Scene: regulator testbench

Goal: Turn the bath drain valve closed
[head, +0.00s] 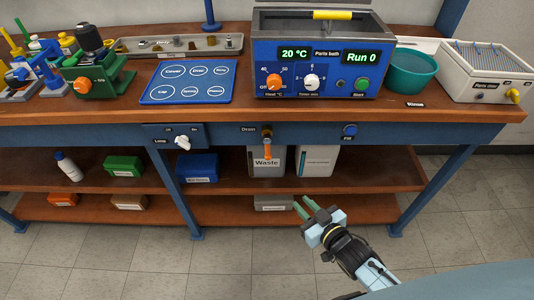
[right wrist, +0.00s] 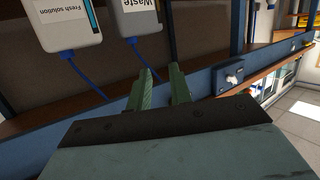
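The drain valve (head: 267,142) sits on the blue front rail of the bench, right of a "Drain" label (head: 249,129). Its orange handle (head: 268,153) points down in the head view, in front of the waste container. My right gripper (head: 304,207) is below and to the right of the valve, out in front of the bench, apart from it. Its two green fingers are spread with nothing between them, and they show in the right wrist view (right wrist: 161,88) too. I cannot make out the valve in the right wrist view. My left gripper is not in view.
The parts bath (head: 318,58) stands on the bench above the valve. A white lamp switch (head: 182,142) and a blue fill button (head: 349,131) flank it on the rail. The waste container (head: 256,163) and another white container (head: 316,161) stand behind. The floor in front is clear.

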